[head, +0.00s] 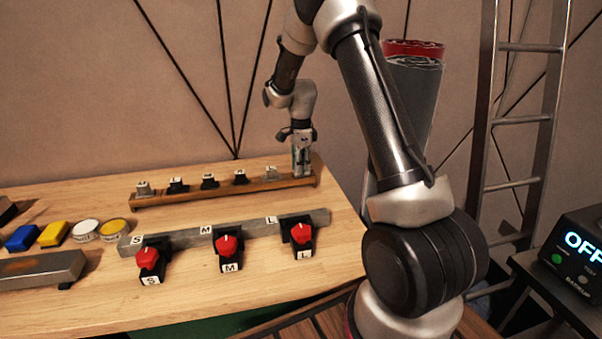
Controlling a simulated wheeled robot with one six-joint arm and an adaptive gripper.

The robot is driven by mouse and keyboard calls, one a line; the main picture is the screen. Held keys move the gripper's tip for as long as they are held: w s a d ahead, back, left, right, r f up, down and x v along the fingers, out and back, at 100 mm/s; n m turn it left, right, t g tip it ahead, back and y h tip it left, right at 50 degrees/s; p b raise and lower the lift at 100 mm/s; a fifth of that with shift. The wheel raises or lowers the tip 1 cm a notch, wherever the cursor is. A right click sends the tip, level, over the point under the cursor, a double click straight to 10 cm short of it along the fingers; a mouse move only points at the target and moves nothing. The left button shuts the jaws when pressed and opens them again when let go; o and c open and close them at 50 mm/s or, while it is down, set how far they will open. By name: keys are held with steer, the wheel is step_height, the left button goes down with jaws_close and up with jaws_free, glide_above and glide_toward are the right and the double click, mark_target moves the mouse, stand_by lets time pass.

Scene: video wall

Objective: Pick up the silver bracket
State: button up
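A low wooden rack (220,192) on the table holds a row of small labelled pieces. The leftmost piece (143,189) and the rightmost piece (270,175) look silver-grey; the ones between are black. I cannot tell which silver piece is the bracket, and the labels are too small to read surely. My gripper (301,172) points down at the right end of the rack, just right of the rightmost silver piece. Its fingers are small and seen from afar, so I cannot tell whether they are open, or whether anything is between them.
In front lies a grey bar (187,234) with red-knobbed clamps marked S, M and L. Blue (22,238) and yellow (54,234) blocks, round tins and a metal bar (40,270) are at left. A ladder (487,120) and an "OFF" box (575,250) stand right.

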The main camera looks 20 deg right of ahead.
jaws_close()
steer(key=shift+r, duration=0.1)
step_height(320, 180, up, 10)
steer(key=shift+f, duration=0.1)
steer(key=shift+d, duration=0.15)
stand_by(0.3)
